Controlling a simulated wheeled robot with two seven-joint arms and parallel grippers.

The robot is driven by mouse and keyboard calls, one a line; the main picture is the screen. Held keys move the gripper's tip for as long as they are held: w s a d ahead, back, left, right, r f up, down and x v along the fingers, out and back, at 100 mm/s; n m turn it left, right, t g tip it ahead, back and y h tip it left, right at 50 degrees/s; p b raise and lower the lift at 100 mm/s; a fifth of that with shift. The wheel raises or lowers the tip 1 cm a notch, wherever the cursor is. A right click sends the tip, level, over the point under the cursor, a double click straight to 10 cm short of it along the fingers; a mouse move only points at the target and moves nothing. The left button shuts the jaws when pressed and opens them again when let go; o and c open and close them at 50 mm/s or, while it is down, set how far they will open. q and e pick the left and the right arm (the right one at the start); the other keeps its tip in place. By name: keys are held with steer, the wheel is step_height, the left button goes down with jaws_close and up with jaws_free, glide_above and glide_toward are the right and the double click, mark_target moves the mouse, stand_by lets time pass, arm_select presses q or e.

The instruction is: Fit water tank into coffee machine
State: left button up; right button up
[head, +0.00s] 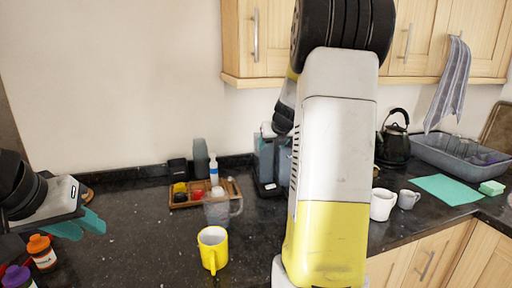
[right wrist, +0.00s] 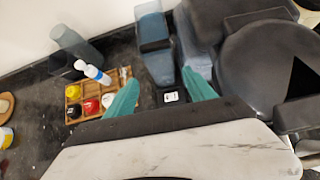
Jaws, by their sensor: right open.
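A blue-grey see-through container, which looks like the water tank (right wrist: 155,60), stands upright beside the dark coffee machine (right wrist: 270,75) in the right wrist view. I cannot tell whether it is seated in the machine. In the head view the tank (head: 266,158) shows at the back of the counter, and my right arm hides most of the machine. My right gripper (right wrist: 161,76) is open, its teal fingers on either side of the tank's lower part in the picture; contact is unclear. My left gripper (head: 92,232) is at the far left, away from the tank.
A wooden tray (head: 178,205) of small cups and a white bottle stands left of the tank. A clear jug (head: 217,210) and yellow mug (head: 213,248) are in front. A white mug (head: 382,204), kettle (head: 393,145) and grey basin (head: 440,155) are to the right.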

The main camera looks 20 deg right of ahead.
steer(key=s+a+r+n+g+y, duration=0.1)
steer(key=s+a+r+n+y, duration=0.15)
steer(key=s+a+n, duration=0.65)
steer(key=s+a+r+n+y, duration=0.2)
steer(key=s+a+r+n, duration=0.1)
steer(key=s+a+n, duration=0.65)
steer(key=s+a+f+n+g+h, duration=0.1)
steer(key=s+a+f+n, duration=0.1)
steer(key=s+n, duration=1.2)
steer(key=a+n, duration=0.1)
steer(key=n, duration=0.4)
steer(key=shift+a+n+g, duration=0.15)
steer(key=shift+n+g, duration=0.2)
steer(key=shift+g, duration=0.05)
steer(key=shift+s+f, duration=0.1)
